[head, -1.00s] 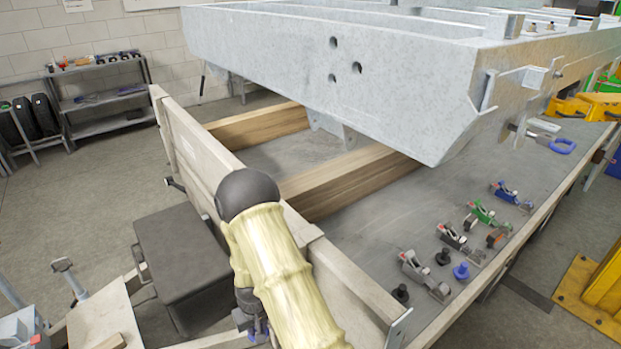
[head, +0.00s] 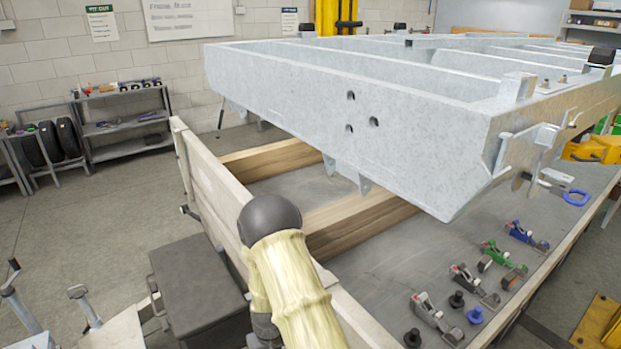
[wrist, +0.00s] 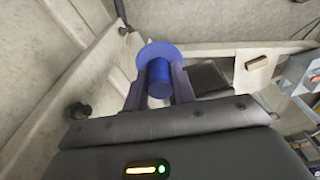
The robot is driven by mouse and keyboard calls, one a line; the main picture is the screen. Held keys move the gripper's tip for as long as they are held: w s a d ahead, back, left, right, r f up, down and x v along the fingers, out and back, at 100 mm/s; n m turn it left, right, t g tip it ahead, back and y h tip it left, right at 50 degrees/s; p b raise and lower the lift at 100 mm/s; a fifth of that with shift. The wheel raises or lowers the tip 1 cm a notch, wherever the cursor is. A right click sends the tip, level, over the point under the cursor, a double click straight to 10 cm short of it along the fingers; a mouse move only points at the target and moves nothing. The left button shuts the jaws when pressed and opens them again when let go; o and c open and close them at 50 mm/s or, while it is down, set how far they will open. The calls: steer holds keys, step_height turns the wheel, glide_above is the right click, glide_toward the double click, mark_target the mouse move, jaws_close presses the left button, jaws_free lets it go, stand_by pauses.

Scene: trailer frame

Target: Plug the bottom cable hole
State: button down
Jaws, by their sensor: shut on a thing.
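The trailer frame (head: 290,95) is pale galvanised steel. Its end face has three dark holes: an upper one (head: 350,96), a right one (head: 374,122) and the bottom cable hole (head: 349,128), which looks open. In the wrist view my gripper (wrist: 158,88) is shut on a blue plug (wrist: 158,72) with a round flange and a cylindrical body. In the head view my arm hides the gripper and the held plug. My arm is in front of the bench's near board, below and left of the holes, well apart from them.
Another blue plug (head: 475,315) and black plugs (head: 457,299) lie on the grey bench top (head: 375,255) beside several small hand planes (head: 435,318). Wooden beams (head: 355,220) lie under the frame. A raised board (head: 215,190) edges the bench. A dark box (head: 195,285) stands at left.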

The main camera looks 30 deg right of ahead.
step_height(320, 180, up, 9)
steer(key=p, duration=0.7)
steer(key=w+d+r+m+t+h, duration=0.2)
steer(key=w+d+r+m+t, duration=0.3)
steer(key=r, duration=0.5)
steer(key=w+d+r+m+t+h, duration=0.3)
steer(key=w+d+r+m, duration=0.35)
steer(key=r, duration=0.45)
steer(key=s+d+r+m+g+h, duration=0.2)
steer(key=s+r+m+h, duration=0.1)
steer(key=r, duration=0.4)
steer(key=s+d+r+m+g+h, duration=0.3)
steer(key=r+h, duration=0.3)
steer(key=r, duration=0.2)
steer(key=s+d+r+m+g+h, duration=0.3)
steer(key=s+r+m+h, duration=0.2)
steer(key=r, duration=0.2)
steer(key=shift+s+r, duration=0.35)
steer(key=shift+r, duration=0.05)
